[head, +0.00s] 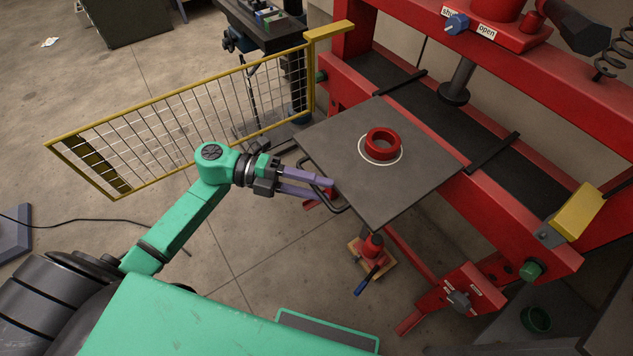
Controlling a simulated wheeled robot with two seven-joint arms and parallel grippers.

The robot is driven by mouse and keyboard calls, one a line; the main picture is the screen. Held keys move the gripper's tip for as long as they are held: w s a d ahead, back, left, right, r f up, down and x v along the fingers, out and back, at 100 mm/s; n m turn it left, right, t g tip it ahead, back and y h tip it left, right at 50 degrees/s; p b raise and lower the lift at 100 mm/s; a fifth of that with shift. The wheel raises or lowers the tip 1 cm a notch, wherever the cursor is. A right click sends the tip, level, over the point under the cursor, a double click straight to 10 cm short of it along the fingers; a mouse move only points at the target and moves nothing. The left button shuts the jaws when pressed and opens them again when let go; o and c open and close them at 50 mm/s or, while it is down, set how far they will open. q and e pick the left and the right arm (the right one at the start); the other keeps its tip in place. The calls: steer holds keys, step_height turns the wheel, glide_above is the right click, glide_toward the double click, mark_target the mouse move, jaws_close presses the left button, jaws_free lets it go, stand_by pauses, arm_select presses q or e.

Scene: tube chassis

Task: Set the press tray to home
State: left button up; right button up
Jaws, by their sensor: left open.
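The press tray (420,180) is a flat dark grey plate that sticks out from the front of the red press (355,75). A red ring (382,144) lies on it, inside or on a white circle mark. A dark bent handle (340,204) runs along the tray's near left edge. My left gripper (325,189) is open, its two purple fingers pointing right at the handle. The fingertips overlap the handle in the picture; I cannot tell whether they touch it. My right gripper is not in view.
A yellow mesh guard (190,122) stands left of the tray. A blue knob (457,23) between "shut" and "open" labels sits on the press top. A red jack (370,246) stands on the floor below the tray. The floor at left is mostly clear.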

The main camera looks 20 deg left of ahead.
arm_select(q)
jaws_close()
steer(key=shift+f, duration=0.1)
stand_by(1.3)
